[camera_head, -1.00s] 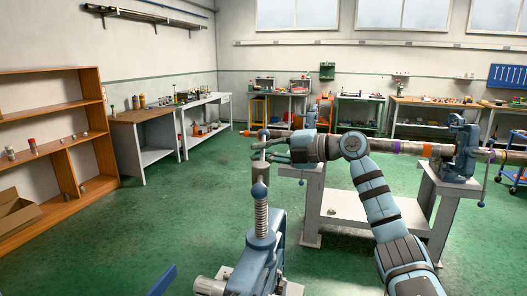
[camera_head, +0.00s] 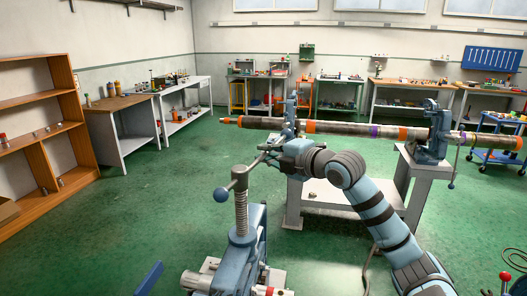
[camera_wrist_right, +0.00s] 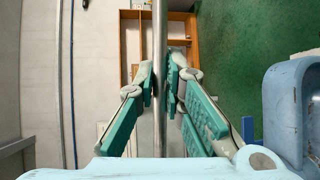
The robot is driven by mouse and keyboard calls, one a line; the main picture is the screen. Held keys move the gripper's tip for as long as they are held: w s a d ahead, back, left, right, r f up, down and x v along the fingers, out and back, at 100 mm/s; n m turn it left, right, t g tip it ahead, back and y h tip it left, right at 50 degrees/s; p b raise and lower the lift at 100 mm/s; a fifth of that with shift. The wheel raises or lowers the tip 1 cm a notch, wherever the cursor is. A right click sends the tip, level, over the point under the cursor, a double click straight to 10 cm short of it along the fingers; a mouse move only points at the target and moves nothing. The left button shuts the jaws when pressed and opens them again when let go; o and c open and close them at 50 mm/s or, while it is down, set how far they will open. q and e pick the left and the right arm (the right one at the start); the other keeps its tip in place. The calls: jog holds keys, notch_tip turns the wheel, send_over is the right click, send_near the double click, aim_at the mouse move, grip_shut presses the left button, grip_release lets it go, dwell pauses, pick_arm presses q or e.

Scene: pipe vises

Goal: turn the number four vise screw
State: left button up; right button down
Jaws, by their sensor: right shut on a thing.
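The nearest vise is blue, with a tall threaded screw (camera_head: 241,212) standing upright in the lower middle of the head view. A thin grey handle bar (camera_head: 250,163) crosses the screw's head, with a blue ball on its near left end. My right gripper (camera_head: 268,152) is at the bar's far right end. In the right wrist view, its green-padded fingers (camera_wrist_right: 161,82) are shut on the grey bar (camera_wrist_right: 160,35), which runs between them. I can read no vise number. My left gripper is not in view.
A long pipe with orange and purple bands (camera_head: 345,130) lies across farther vises, including a blue one (camera_head: 432,132) at right. A wooden shelf (camera_head: 45,130) stands at left. Green floor (camera_head: 150,205) lies open between shelf and vise.

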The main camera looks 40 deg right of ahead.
jog(key=shift+s+d+r, duration=0.1)
jog(key=shift+s+d, duration=0.05)
jog(key=c, duration=1.7)
grip_release()
jog(key=shift+s, duration=0.1)
jog(key=shift+o, duration=0.2)
